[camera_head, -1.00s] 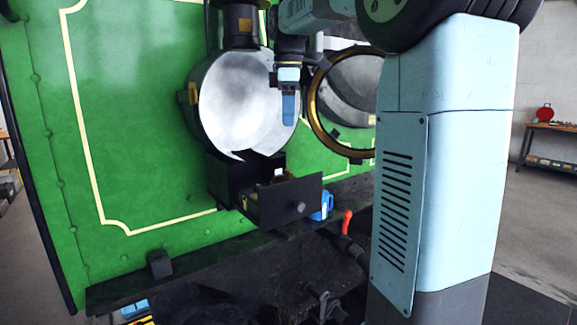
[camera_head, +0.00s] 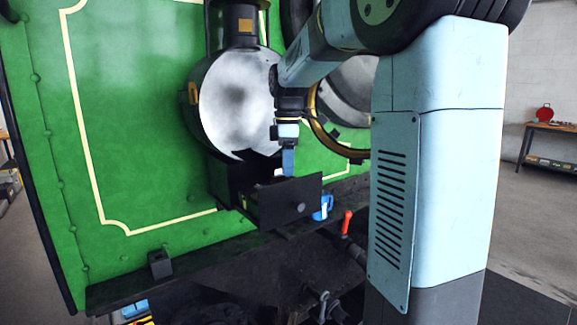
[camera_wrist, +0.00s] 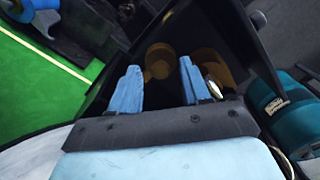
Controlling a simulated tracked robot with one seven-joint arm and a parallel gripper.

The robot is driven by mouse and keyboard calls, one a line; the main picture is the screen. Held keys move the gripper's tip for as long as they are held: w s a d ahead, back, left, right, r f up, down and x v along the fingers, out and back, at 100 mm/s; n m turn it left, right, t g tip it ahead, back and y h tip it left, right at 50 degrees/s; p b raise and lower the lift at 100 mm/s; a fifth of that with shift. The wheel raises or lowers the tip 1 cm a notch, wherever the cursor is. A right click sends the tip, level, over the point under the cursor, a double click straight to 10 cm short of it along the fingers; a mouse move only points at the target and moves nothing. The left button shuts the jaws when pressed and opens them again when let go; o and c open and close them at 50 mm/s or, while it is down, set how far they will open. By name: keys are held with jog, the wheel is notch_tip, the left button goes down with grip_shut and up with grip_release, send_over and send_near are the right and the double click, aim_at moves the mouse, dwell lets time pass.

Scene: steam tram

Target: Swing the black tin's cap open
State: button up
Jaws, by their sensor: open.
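In the wrist view the dark drawer (camera_wrist: 245,45) holds two brownish round things (camera_wrist: 158,60), one partly behind a finger. A small pale, shiny piece (camera_wrist: 214,88) is beside the right finger. My gripper (camera_head: 288,172) points down just over the drawer. In the wrist view my gripper (camera_wrist: 160,68) is open, its blue fingers apart with nothing clearly held between them. The drawer front hides the contents in the head view.
The lamp (camera_head: 240,100) has its brass-rimmed door (camera_head: 330,140) swung open beside my arm. A blue thing (camera_head: 323,207) and a red-handled lever (camera_head: 346,222) are right of the drawer. A teal cylinder (camera_wrist: 275,108) is at the wrist view's right. Green panel (camera_head: 140,130) stands behind.

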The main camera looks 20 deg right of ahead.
jog(key=shift+f, duration=0.4)
grip_shut()
